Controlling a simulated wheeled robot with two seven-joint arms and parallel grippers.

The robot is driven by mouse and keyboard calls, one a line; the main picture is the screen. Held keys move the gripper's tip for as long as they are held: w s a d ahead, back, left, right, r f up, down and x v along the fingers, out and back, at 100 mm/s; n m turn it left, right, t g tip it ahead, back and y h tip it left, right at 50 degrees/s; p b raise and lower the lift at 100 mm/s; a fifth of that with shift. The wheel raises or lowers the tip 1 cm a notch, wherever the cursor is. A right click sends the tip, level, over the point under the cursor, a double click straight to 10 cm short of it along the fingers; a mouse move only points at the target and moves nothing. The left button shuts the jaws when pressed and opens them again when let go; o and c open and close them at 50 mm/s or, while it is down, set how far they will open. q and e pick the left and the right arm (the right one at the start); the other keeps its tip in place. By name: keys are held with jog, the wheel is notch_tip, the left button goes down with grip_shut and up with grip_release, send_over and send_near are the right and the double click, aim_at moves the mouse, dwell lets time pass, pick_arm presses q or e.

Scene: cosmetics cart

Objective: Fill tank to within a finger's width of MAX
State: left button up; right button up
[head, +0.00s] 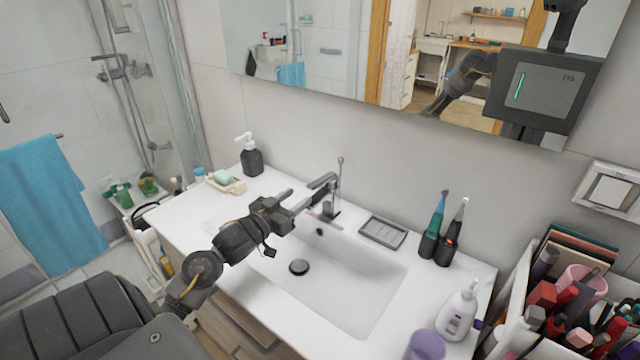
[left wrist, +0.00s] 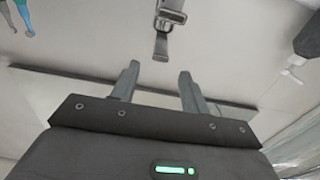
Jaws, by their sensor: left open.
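The grey faucet (head: 331,205) stands at the back rim of the white sink basin (head: 350,285). My left gripper (head: 298,199) reaches over the basin's left part, open and empty, its fingers pointing at the faucet. In the left wrist view the faucet (left wrist: 165,22) shows beyond and between my open fingers (left wrist: 157,72), apart from them. A white rounded device (head: 460,312) stands at the counter's front right; I cannot tell whether it is the tank. No MAX mark is legible. My right gripper is not in view.
A lilac cup (head: 425,346) is near the device. Two electric toothbrushes (head: 438,240), a grey soap tray (head: 382,232), a dark soap dispenser (head: 251,160) and a soap dish (head: 226,181) stand around the basin. A crowded cosmetics cart (head: 517,335) is at the right. The basin holds only its drain plug (head: 299,267).

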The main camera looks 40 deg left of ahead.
aim_at(315, 183)
pick_arm(q)
jog(key=w+p, duration=0.1)
jog(key=w, duration=0.8)
jog(key=shift+a+p, duration=0.15)
jog(key=shift+p, duration=0.25)
jog(key=shift+w+f, duration=0.1)
jog(key=shift+w, duration=0.3)
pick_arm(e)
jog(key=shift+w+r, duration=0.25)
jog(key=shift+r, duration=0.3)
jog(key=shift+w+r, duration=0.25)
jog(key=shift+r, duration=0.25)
